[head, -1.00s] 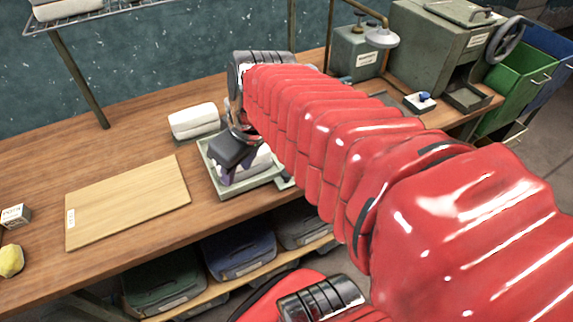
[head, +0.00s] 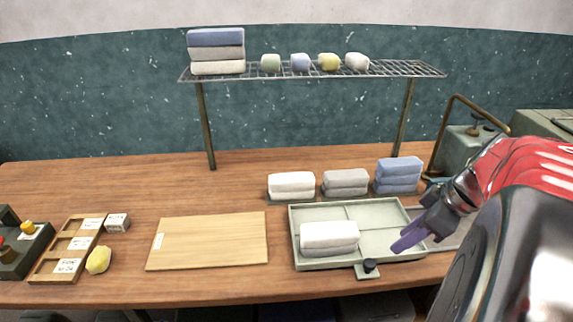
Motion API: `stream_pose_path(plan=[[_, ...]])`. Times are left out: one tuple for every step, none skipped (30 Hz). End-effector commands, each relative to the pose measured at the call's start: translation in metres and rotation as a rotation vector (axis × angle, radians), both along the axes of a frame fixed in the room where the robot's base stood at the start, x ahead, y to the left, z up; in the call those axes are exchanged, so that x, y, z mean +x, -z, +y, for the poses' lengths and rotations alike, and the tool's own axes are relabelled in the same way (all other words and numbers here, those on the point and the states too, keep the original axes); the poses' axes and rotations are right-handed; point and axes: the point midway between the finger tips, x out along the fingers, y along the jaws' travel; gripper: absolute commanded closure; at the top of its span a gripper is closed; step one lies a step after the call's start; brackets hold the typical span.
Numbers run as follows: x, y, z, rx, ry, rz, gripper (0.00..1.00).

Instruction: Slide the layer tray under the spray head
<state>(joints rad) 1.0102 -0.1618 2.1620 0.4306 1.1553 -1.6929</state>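The layer tray (head: 350,206) is a shallow pale green tray with low dividers, on the front of the wooden bench. A white block (head: 329,237) lies in its front left compartment; the other compartments look empty. A tab with a black knob (head: 370,266) sticks out at its front edge. My gripper (head: 414,217) is over the tray's right end, its two fingers apart with nothing between them. I cannot tell whether a finger touches the tray. The spray head is not visible now; a bent brass pipe (head: 444,125) shows at the right, partly behind my arm.
White, grey (head: 345,182) and blue (head: 398,175) block stacks stand behind the tray. A wire rack (head: 300,70) on posts spans above the bench. A grey plate (head: 445,240) lies right of the tray.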

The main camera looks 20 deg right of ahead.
Motion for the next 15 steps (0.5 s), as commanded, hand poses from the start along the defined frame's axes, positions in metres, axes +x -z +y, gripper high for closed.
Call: stream_pose_path(plan=[[-0.0005, 0.0000, -0.0009, 0.000, -0.003, -0.001, 0.67], [-0.0005, 0.0000, -0.0009, 0.000, -0.004, -0.001, 0.67], [-0.0005, 0.0000, -0.0007, 0.000, -0.005, -0.001, 0.67], [-0.0004, 0.0000, -0.0007, 0.000, -0.004, -0.001, 0.67], [-0.0005, 0.0000, -0.0006, 0.000, -0.004, -0.001, 0.67], [-0.0006, -0.0001, -0.0007, -0.001, -0.003, -0.001, 0.67], [-0.0007, 0.0000, -0.0008, -0.001, -0.003, -0.001, 0.67], [-0.0008, -0.0001, -0.0009, 0.000, -0.002, -0.001, 0.67], [-0.0009, 0.0002, -0.0009, 0.000, -0.002, -0.001, 0.67], [-0.0008, 0.0005, -0.0009, 0.000, -0.001, -0.001, 0.67], [-0.0007, 0.0010, -0.0008, 0.000, -0.001, 0.000, 0.67], [-0.0003, 0.0022, -0.0006, 0.000, 0.000, 0.000, 0.67], [0.0000, 0.0034, -0.0003, 0.000, 0.000, -0.001, 0.67], [0.0005, 0.0050, 0.0000, 0.001, 0.000, 0.000, 0.67], [0.0015, 0.0076, 0.0005, 0.001, 0.000, 0.000, 0.67]])
